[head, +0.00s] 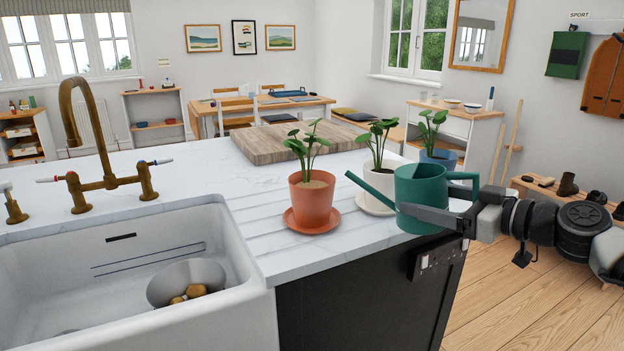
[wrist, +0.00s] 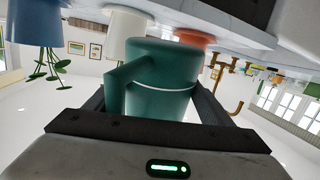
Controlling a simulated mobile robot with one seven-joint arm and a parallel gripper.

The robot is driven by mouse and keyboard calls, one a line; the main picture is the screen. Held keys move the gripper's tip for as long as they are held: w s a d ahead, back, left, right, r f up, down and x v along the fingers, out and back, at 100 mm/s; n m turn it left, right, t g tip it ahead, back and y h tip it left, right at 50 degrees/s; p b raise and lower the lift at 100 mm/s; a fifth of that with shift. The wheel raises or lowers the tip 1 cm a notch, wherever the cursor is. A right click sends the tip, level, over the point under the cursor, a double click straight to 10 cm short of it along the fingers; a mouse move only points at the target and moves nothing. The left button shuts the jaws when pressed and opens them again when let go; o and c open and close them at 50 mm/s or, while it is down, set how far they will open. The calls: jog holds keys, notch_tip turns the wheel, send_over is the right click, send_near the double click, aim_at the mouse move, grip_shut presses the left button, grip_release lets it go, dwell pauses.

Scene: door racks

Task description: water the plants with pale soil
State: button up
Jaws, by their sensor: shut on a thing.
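A green watering can (head: 421,203) is held upright at the counter's right edge, its spout pointing left toward the plants. My gripper (head: 440,214) is shut on the can; it fills the middle of the wrist view (wrist: 160,85), between the two fingers. A terracotta pot (head: 312,205) with pale tan soil (head: 313,184) stands on a terracotta saucer.
A white sink (head: 130,290) with a brass tap (head: 90,130) is at the left, with a metal bowl (head: 187,282) in it. A wooden board (head: 285,143) lies behind the pots. The ribbed drainer beside the terracotta pot is clear.

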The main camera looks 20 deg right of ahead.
aim_at(444, 190)
jog(key=shift+w+a+r+n+g+h, duration=0.15)
jog(key=shift+w+r+g, duration=0.1)
jog(key=shift+r, duration=0.3)
jog(key=shift+w+a+r+n+g+h, duration=0.1)
jog(key=shift+w+a+r+g, duration=0.15)
jog(key=shift+r, duration=0.3)
jog(key=shift+w+a+r+n+g+h, duration=0.15)
jog(key=shift+r+g, duration=0.15)
jog(key=shift+r, duration=0.25)
jog(key=shift+w+a+r+g+h, duration=0.25)
jog(key=shift+w+a+r+g, duration=0.1)
jog(key=shift+r, duration=0.3)
jog(key=shift+w+a+r+g+h, duration=0.25)
jog(key=shift+w+r+g, duration=0.1)
jog(key=shift+r, duration=0.3)
dwell(0.8)
jog(key=shift+d, duration=0.1)
